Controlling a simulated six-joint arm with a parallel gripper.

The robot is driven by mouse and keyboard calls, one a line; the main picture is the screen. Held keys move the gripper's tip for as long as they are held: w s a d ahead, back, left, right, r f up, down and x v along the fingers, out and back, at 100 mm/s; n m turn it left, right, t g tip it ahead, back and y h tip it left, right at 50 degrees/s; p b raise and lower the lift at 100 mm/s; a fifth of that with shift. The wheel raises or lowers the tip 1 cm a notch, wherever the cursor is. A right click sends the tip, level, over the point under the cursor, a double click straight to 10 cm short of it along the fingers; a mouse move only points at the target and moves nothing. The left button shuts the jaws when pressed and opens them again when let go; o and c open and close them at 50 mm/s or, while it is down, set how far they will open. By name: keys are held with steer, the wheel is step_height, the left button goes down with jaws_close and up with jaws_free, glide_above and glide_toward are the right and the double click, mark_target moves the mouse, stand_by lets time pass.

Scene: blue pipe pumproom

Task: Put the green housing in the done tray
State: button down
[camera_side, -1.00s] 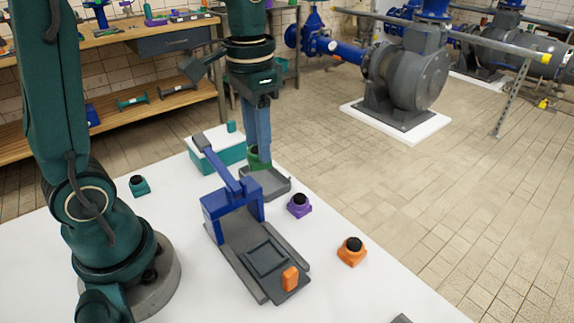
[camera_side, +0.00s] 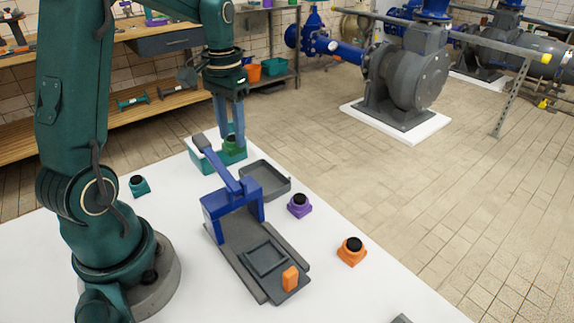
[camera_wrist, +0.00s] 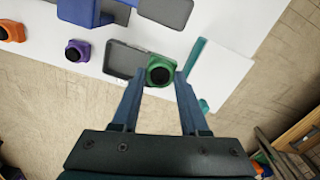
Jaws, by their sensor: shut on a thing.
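My gripper (camera_side: 230,138) is shut on the green housing (camera_side: 232,149), which has a round black top. In the side view the housing appears in front of or above the teal tray (camera_side: 224,163); I cannot tell whether it touches it. In the wrist view the housing (camera_wrist: 160,70) sits between my fingertips (camera_wrist: 161,80), between the grey tray (camera_wrist: 122,62) and the teal edge (camera_wrist: 194,55). The grey tray (camera_side: 273,191) looks empty in the side view. No label shows which tray is the done tray.
A blue and grey press-like fixture (camera_side: 232,208) with a raised lever stands just in front of the trays. A purple housing (camera_side: 299,206), an orange housing (camera_side: 351,252) and a teal housing (camera_side: 139,186) stand on the white table. The table's front right is mostly clear.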

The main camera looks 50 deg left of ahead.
steer(key=w+d+f, duration=0.3)
steer(key=w+d, duration=0.1)
steer(key=shift+w+d+f, duration=0.1)
steer(key=shift+d+f, duration=0.1)
steer(key=shift+f, duration=2.1)
steer(key=shift+f, duration=0.1)
steer(key=shift+c, duration=2.1)
jaws_free()
